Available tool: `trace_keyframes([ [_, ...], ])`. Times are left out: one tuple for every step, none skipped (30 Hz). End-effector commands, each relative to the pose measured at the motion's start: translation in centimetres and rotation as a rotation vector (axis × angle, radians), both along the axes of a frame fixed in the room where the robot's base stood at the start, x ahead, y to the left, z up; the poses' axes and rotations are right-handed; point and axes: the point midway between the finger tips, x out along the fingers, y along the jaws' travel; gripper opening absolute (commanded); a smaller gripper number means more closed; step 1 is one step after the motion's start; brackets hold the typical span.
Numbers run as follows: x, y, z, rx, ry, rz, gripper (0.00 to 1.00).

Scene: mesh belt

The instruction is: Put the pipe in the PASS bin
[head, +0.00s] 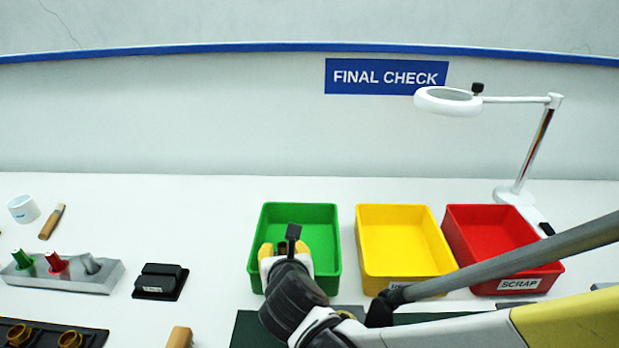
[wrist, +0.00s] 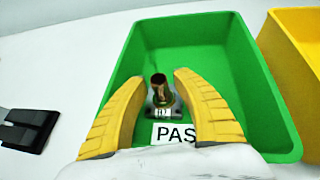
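The pipe (wrist: 160,88) is a short, brownish metal tube with a dark open end. In the wrist view it shows between my gripper's yellow fingers, with a visible gap on each side. My gripper (wrist: 160,78) is open, over the near part of the green PASS bin (wrist: 230,60). The pipe appears inside the bin's outline near its front wall; I cannot tell whether it rests on anything. In the head view the gripper (head: 284,250) is over the green bin (head: 325,215) and hides much of the pipe.
A yellow bin (head: 400,212) and a red SCRAP bin (head: 487,213) stand to the right. A magnifier lamp (head: 515,190) stands behind the red bin.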

Motion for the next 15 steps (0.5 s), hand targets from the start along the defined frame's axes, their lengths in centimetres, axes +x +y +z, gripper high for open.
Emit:
trace_keyframes([
  [-0.2, 0.0, 0.3, 0.000, 0.000, 0.000, 0.34],
  [-0.5, -0.1, 0.5, 0.000, 0.000, 0.001, 0.34],
  [-1.0, -0.2, 0.9, 0.000, 0.000, 0.002, 0.34],
  [-1.4, -0.3, 1.2, -0.001, 0.000, 0.003, 0.34],
  [-1.9, -0.5, 1.6, -0.001, -0.001, 0.003, 0.34],
  [-2.7, -0.6, 2.1, 0.000, -0.001, 0.004, 0.34],
  [-3.3, -0.8, 2.4, -0.001, 0.000, 0.004, 0.34],
  [-3.9, -1.0, 2.8, 0.000, 0.000, 0.004, 0.34],
  [-4.7, -1.2, 3.3, -0.001, 0.000, 0.004, 0.34],
  [-5.4, -1.3, 3.6, -0.001, 0.000, 0.005, 0.34],
  [-5.9, -1.5, 3.9, 0.000, 0.000, 0.004, 0.34],
  [-6.7, -1.7, 4.3, -0.001, 0.000, 0.004, 0.34],
  [-7.2, -1.8, 4.6, -0.001, 0.000, 0.005, 0.34],
  [-7.7, -1.9, 4.8, 0.000, 0.000, 0.004, 0.34],
  [-8.3, -2.1, 5.1, -0.001, 0.000, 0.004, 0.34],
])
